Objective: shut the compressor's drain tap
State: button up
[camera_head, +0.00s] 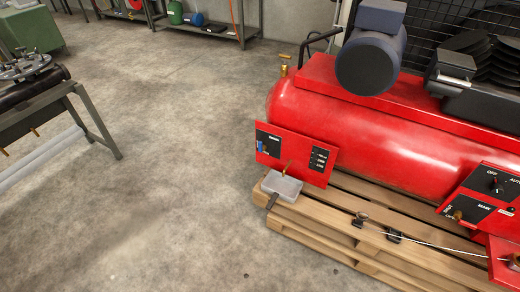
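A red compressor (390,135) with a horizontal tank and a dark motor (371,62) stands on a wooden pallet (345,215). At the tank's left end is a red panel (318,170) with a black label plate (269,138). The plate's white lettering is too small to read surely. A small blue and brass fitting (261,147) sits on this plate and may be the drain tap; I cannot tell whether it is open or shut. My gripper is not in view.
A grey box (282,186) sits on the pallet's left corner. A control panel (490,195) with knobs is at right, with a thin rod (430,243) below it. A bench (60,110) stands at left. The concrete floor (170,150) between is clear.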

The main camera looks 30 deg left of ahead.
aim_at(261, 147)
jog(key=i+j+u, duration=0.15)
jog(key=i+j, duration=0.3)
jog(key=j, duration=0.35)
jog(key=i+j+u, duration=0.1)
jog(key=i+j, duration=0.35)
jog(key=j, duration=0.25)
jog(key=i+j+u, duration=0.15)
jog(key=i+j, duration=0.35)
jog(key=j, duration=0.2)
jog(key=i+j+u, duration=0.15)
jog(key=i+j, duration=0.35)
jog(key=j, duration=0.15)
